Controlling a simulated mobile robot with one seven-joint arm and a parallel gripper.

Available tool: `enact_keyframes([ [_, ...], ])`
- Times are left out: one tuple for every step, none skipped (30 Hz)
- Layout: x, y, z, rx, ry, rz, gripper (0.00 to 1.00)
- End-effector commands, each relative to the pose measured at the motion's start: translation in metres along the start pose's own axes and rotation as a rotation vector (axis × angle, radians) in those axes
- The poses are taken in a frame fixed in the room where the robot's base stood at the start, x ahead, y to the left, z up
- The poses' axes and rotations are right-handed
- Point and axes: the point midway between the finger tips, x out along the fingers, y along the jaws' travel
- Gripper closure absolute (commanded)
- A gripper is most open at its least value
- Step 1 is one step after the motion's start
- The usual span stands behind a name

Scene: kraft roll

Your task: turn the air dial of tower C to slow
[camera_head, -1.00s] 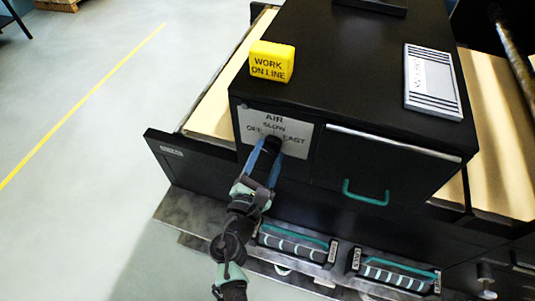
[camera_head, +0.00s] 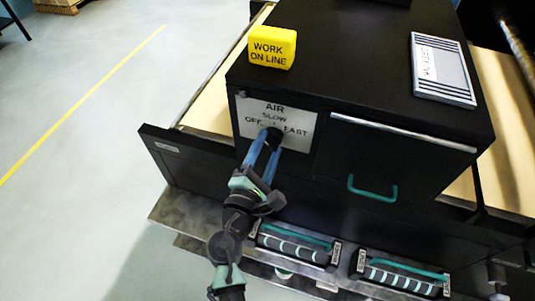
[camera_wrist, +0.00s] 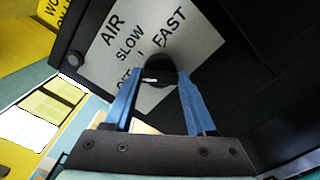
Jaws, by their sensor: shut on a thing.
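The air dial (camera_head: 271,137) is a black knob on a white plate (camera_head: 250,108) on the front of the black tower. The plate reads AIR, with OFF at left, SLOW at top middle and FAST at right. In the wrist view the dial (camera_wrist: 160,69) stands between my blue fingers, with a short white mark on it toward the OFF side; its exact setting is hard to tell. My gripper (camera_head: 265,150) is shut on the dial, and its fingers also show in the wrist view (camera_wrist: 158,88). The fingers hide part of the plate and dial. No tower letter is readable.
A yellow WORK ON LINE block (camera_head: 272,47) and a grey lined panel (camera_head: 442,68) lie on the tower top. A green handle (camera_head: 372,192) sits right of the dial. Trays with green handles (camera_head: 295,240) lie below. Open floor is at left.

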Motion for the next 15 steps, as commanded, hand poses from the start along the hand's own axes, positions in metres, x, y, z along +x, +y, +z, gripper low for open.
enact_keyframes([
  [-0.0001,-0.004,-0.0028,0.047,-0.001,0.002,0.99],
  [-0.0001,-0.0038,-0.0027,0.075,-0.001,0.002,0.99],
  [-0.0001,-0.0041,-0.0029,0.113,-0.001,0.002,0.99],
  [-0.0001,-0.0039,-0.0028,0.141,-0.001,0.002,0.99],
  [-0.0001,-0.0038,-0.0028,0.17,-0.001,0.002,0.99],
  [-0.0001,-0.0039,-0.0029,0.205,-0.001,0.002,0.99],
  [-0.0001,-0.0037,-0.0027,0.233,-0.001,0.002,0.99],
  [-0.0001,-0.0036,-0.0026,0.26,-0.001,0.002,0.99],
  [-0.0001,-0.0037,-0.0027,0.293,-0.001,0.002,0.99],
  [-0.0001,-0.0035,-0.0025,0.319,-0.001,0.002,0.99],
  [-0.0001,-0.0034,-0.0023,0.343,-0.001,0.002,0.99],
  [0.0,-0.0034,-0.0024,0.373,-0.001,0.001,0.99],
  [0.0,-0.0033,-0.0023,0.395,-0.001,0.001,0.99],
  [0.0,-0.003,-0.002,0.417,-0.001,0.001,0.99],
  [0.0,-0.0028,-0.002,0.444,-0.001,0.001,0.99],
])
